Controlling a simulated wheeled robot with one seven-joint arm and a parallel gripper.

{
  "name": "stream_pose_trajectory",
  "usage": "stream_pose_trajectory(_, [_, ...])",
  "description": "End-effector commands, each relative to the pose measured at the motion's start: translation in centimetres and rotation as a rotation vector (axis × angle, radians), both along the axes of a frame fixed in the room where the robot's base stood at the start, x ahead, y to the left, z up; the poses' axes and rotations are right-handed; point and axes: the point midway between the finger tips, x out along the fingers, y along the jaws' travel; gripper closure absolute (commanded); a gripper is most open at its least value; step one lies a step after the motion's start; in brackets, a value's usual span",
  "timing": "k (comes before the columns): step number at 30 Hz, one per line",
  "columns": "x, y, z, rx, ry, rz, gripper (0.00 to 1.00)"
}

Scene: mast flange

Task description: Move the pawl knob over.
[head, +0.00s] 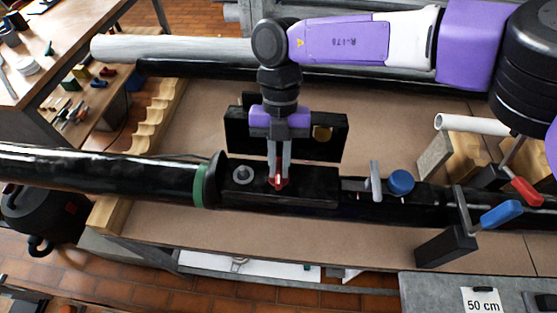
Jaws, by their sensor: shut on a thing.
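In the head view a small red knob (278,181) stands on top of a black block (315,186) that is part of the long dark mast. My gripper (279,178) points straight down over it, with its two pale fingers shut on the red knob. The fingers cover part of the knob, so its base is hard to see. A round grey knob (242,175) sits on the same block to the left. I cannot tell from the picture which way the red knob is turned.
A black upright box (331,135) with a yellow patch stands just behind my gripper. A green ring (199,188) and flange lie to the left. A blue knob (401,181), a grey upright plate (375,178) and clamps with red (526,191) and blue (501,214) handles stand to the right.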

Motion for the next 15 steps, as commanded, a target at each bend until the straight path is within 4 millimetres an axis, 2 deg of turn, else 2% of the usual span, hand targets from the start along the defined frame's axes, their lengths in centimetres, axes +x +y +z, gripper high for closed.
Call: stream_pose_trajectory(15, [0.14,0.02,0.15,0.003,-0.004,-0.094,1.00])
